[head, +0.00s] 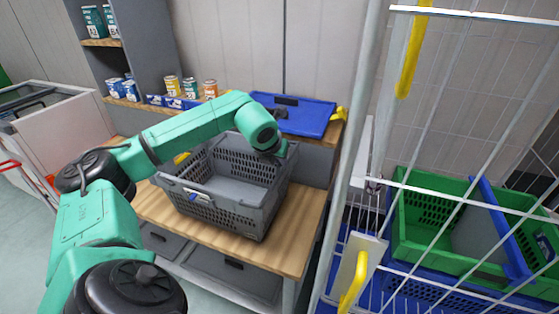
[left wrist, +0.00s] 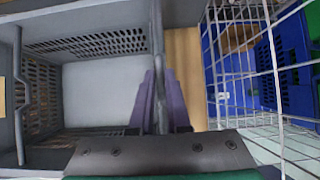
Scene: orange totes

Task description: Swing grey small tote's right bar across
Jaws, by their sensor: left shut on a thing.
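The grey small tote (head: 255,212) stands on the wooden bench top, open at the top, with a bare floor inside. My left gripper (head: 277,154) is at the tote's right rim in the head view. In the left wrist view its purple fingers (left wrist: 160,103) are shut on the tote's right bar (left wrist: 157,38), which runs along the right side. The left bar (left wrist: 19,100) lies along the tote's opposite side. My right gripper is in no view.
The wooden bench (head: 296,241) has some bare top in front of the tote. A blue lid (head: 306,117) lies behind it. A wire cage (head: 352,190) stands close on the right, with green (head: 428,259) and blue crates inside. Cans stand on the shelves at back left.

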